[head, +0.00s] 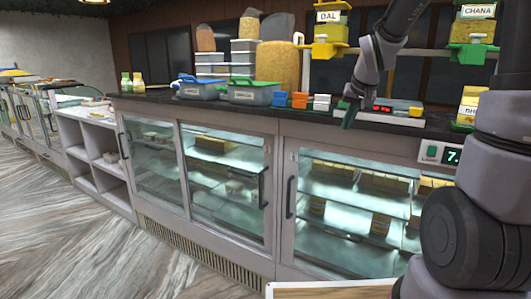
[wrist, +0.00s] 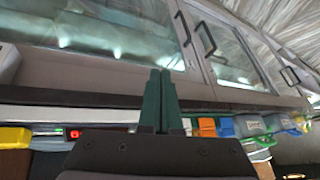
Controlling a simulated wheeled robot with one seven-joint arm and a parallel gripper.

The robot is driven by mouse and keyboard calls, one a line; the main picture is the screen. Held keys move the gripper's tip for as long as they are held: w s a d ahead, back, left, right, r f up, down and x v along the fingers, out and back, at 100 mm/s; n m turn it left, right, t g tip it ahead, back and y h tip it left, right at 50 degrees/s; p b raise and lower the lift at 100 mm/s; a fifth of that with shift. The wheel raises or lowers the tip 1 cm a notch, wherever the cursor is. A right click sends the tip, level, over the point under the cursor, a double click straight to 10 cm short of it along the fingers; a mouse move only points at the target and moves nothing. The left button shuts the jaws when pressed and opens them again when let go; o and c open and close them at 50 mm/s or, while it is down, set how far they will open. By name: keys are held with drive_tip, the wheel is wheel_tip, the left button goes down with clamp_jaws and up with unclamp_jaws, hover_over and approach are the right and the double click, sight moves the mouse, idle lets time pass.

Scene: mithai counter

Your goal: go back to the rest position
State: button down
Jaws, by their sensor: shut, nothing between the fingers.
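My gripper (head: 348,113) is at the front edge of the dark counter top (head: 215,105), in front of the scale with red digits (head: 382,109). It points down and is clear of the objects. In the wrist view its two green fingers (wrist: 159,85) are together with nothing between them. The glass-fronted display case (wrist: 90,25) fills the top of that view.
Orange (head: 298,100), blue (head: 280,99) and white (head: 321,103) small boxes stand left of my gripper. Lidded tubs (head: 250,94) are farther left. The yellow DAL dispenser (head: 328,35) and CHANA dispenser (head: 472,35) hang behind. The floor (head: 90,235) at left is clear.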

drive_tip(key=s+r, duration=0.5)
drive_tip(key=s, duration=0.6)
drive_tip(key=s+r+m+y, duration=0.1)
drive_tip(key=s+r, duration=0.4)
drive_tip(key=s, duration=0.7)
drive_tip(key=shift+s+r+m+t, duration=0.2)
drive_tip(key=shift+m+t, duration=0.1)
drive_tip(key=shift+t, duration=0.1)
